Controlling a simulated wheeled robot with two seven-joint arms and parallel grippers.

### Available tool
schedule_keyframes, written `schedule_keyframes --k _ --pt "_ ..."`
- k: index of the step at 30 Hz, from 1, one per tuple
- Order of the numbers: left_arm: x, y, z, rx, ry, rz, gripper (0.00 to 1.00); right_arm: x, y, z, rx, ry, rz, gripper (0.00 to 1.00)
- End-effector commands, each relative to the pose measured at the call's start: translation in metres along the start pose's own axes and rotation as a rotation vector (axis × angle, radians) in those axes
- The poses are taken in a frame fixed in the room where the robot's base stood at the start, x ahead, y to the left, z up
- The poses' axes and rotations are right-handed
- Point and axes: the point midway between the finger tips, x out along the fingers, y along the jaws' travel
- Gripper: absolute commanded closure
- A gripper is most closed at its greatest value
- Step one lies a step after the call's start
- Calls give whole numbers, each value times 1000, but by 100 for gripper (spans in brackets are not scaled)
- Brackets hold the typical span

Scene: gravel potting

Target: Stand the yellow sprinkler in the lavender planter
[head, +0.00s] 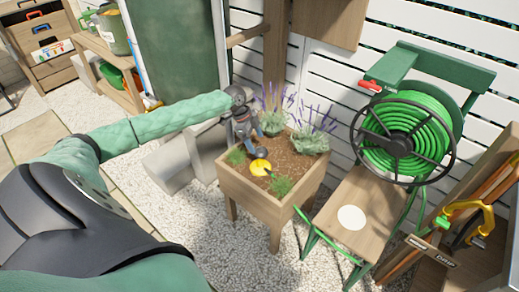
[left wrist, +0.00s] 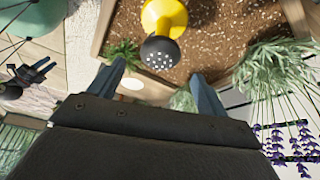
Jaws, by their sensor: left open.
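The yellow sprinkler (head: 260,167) is in the wooden planter (head: 247,193) with lavender (head: 318,118), over the brown soil near the front. In the left wrist view the sprinkler (left wrist: 163,15) shows a yellow body and a dark perforated head facing my camera. I cannot tell whether its base is pushed into the soil. My left gripper (head: 256,138) is above the planter, just behind the sprinkler. In the left wrist view its two fingers (left wrist: 158,70) are apart, with the sprinkler's head beyond the gap and nothing held. My right gripper is not in view.
Grass tufts (head: 281,186) and lavender grow around the sprinkler. A green hose reel (head: 403,135) on a wooden stand (head: 350,190) stands to the right. A white slatted fence (head: 334,70) closes off the back. Gravel (head: 185,228) lies around the planter.

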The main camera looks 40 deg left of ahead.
Motion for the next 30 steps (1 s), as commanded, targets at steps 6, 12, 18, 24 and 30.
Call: schedule_keyframes --k 6,12,18,24,30 --pt "-28 0 0 -1 -1 0 23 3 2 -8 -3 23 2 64" --pt "-35 0 -1 0 1 1 23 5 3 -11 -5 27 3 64" --pt "-36 0 -1 0 1 1 23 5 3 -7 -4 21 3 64" --pt "-35 0 0 0 1 1 23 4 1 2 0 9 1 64" --pt "-35 0 0 -18 1 1 23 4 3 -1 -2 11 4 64"
